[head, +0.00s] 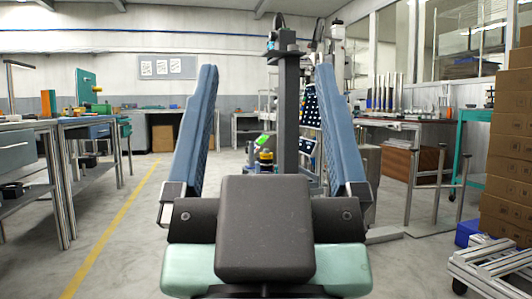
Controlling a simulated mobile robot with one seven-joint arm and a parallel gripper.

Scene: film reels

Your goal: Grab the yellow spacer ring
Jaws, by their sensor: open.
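My gripper (266,72) fills the middle foreground, seen from behind. Its two long blue-grey fingers stand wide apart, with nothing held between them. Far beyond, low in the gap between the fingers, is a small yellow ring-like thing (266,158) with a dark part at its top. It may be the yellow spacer ring, but it is too small to be sure. A bright green thing (262,142) is right by it, and something blue is below. My gripper's dark block hides whatever is lower down.
Workbenches (30,130) line the left, beside a yellow floor line (115,225). Stacked cardboard boxes (508,150) and a low metal cart (495,265) stand at right. Open floor lies on both sides of my gripper.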

